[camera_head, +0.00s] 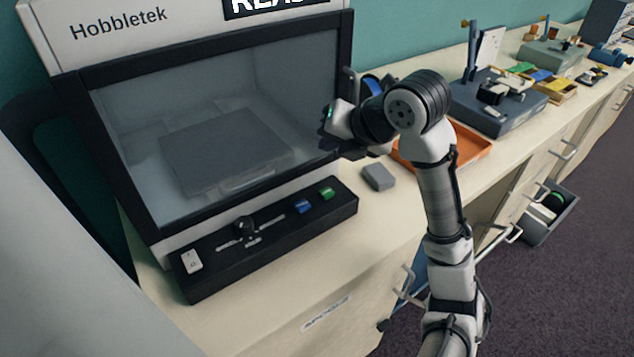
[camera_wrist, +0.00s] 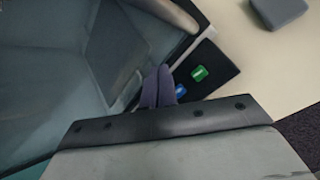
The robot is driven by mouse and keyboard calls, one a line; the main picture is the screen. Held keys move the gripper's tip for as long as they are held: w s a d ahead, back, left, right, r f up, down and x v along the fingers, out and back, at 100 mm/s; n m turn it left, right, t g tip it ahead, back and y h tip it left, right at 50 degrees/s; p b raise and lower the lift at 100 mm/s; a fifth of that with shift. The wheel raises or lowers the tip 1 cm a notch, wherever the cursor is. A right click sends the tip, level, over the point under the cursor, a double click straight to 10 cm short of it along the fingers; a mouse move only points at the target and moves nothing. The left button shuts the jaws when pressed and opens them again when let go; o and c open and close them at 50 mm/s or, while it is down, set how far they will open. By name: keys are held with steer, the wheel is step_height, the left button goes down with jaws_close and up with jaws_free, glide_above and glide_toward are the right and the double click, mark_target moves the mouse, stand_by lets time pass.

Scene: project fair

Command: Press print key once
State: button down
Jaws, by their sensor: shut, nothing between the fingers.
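The Hobbletek printer (camera_head: 118,21) has a black control panel (camera_head: 285,232) along its lower front. A green key (camera_head: 327,193) and a blue key (camera_head: 303,206) sit near the panel's right end. Which one is the print key cannot be read. In the wrist view, the green key (camera_wrist: 199,73) and the blue key (camera_wrist: 181,90) lie just right of my fingers. My gripper (camera_wrist: 159,70) is shut and empty, in front of the printer's window and apart from both keys. In the head view its fingertips are hard to make out near the window's right edge.
The panel also has a slider knob (camera_head: 243,225) and a white rocker switch (camera_head: 191,261). A small grey block (camera_head: 378,177) lies on the counter right of the panel. An orange tray (camera_head: 470,147) is behind my arm.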

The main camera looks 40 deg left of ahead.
mark_target(330, 194)
steer(key=shift+d, duration=0.15)
steer(key=shift+f, duration=0.1)
step_height(330, 194, down, 9)
steer(key=b, duration=0.6)
steer(key=shift+b, duration=0.4)
stand_by(1.7)
steer(key=shift+f+b, duration=0.25)
steer(key=shift+b, duration=0.25)
steer(key=shift+f+b, duration=0.5)
stand_by(0.4)
steer(key=shift+r, duration=0.1)
steer(key=shift+r+p, duration=0.6)
steer(key=shift+r, duration=0.25)
steer(key=shift+r, duration=0.1)
